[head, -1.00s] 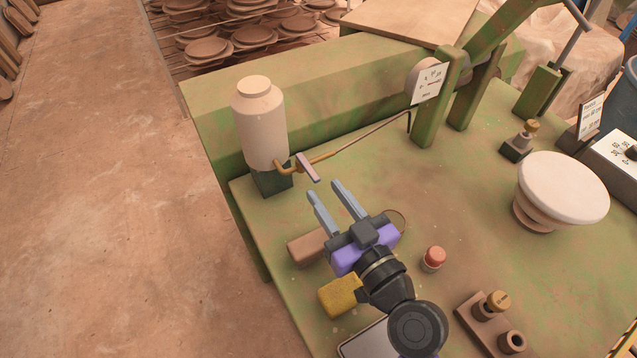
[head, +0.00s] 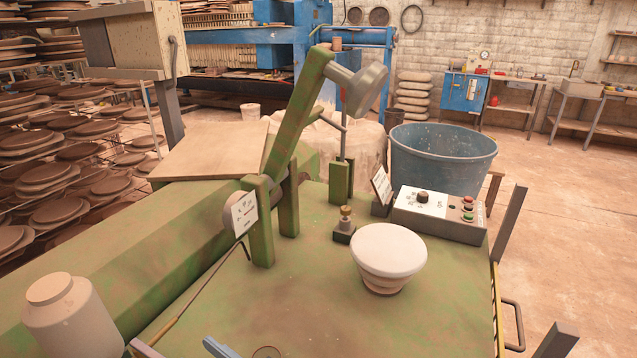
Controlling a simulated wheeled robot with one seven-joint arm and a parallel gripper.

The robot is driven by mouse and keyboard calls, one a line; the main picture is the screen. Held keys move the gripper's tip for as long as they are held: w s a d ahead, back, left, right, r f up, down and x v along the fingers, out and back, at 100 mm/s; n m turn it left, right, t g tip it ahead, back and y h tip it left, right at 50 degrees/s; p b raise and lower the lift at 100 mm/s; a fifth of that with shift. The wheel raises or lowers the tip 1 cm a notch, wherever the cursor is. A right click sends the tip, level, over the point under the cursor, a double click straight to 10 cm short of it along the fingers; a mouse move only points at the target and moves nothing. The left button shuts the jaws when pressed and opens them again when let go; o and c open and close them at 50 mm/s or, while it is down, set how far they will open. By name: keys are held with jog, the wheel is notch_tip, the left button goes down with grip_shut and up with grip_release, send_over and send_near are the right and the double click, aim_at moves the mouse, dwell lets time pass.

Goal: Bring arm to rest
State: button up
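Only a blue-grey fingertip of my gripper (head: 218,348) shows, at the bottom edge of the head view, over the green machine table (head: 300,300). The rest of my gripper and arm is below the picture, so I cannot see whether the fingers are apart or hold anything. A cream bottle (head: 72,322) stands to the left of the fingertip. A round white-topped piece (head: 388,250) stands on the table, up and to the right, well apart from it.
A green upright lever arm (head: 298,125) rises from the table. A control box (head: 438,215) with buttons sits at the table's far right. A blue tub (head: 442,160) stands behind. Racks of clay discs (head: 60,175) fill the left. Open floor (head: 580,220) lies at the right.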

jog(key=s+d+f+m+t+h, duration=0.2)
jog(key=s+d+m+t+h, duration=0.15)
jog(key=d, duration=0.65)
jog(key=s+d+f+m+t+h, duration=0.1)
jog(key=s+d+m+t+h, duration=0.2)
jog(key=d, duration=0.6)
jog(key=s+d+f+m+t+h, duration=0.25)
jog(key=s+d+h, duration=0.2)
jog(key=d, duration=0.55)
jog(key=s+d+m+g+h, duration=0.1)
jog(key=s+d, duration=0.3)
jog(key=s, duration=0.4)
jog(key=s+d+g+h, duration=0.2)
jog(key=s+d+h, duration=0.2)
jog(key=s, duration=0.5)
jog(key=shift+d+m, duration=0.4)
jog(key=shift+d, duration=0.35)
